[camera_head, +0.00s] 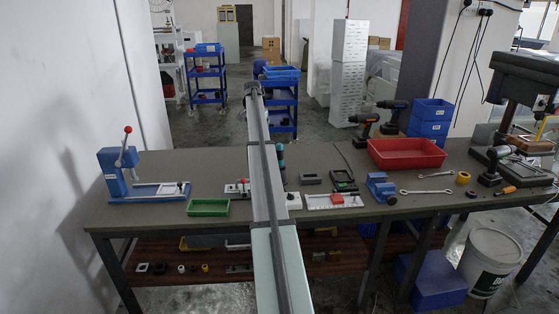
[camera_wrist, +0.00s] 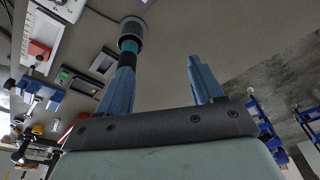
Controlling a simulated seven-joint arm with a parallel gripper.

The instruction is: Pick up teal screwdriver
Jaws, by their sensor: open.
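The teal screwdriver (camera_head: 281,153) appears to be the black-and-teal upright shape just right of my arm at the middle of the bench. My arm hides part of it in the head view. In the wrist view, its teal band and dark parts (camera_wrist: 129,46) show beyond the tip of the left finger, overlapped by that finger lower down. My gripper (camera_wrist: 158,75) is open, with two blue fingers apart and bare table behind the gap. The screwdriver is not between the fingers. I cannot tell the distance from finger to screwdriver.
Right of the screwdriver are a white tray with a red block (camera_head: 337,200), a blue vise (camera_head: 381,187) and a red bin (camera_head: 407,153). Left are a green tray (camera_head: 208,207) and a blue lever press (camera_head: 118,172). Bare bench lies along the front edge.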

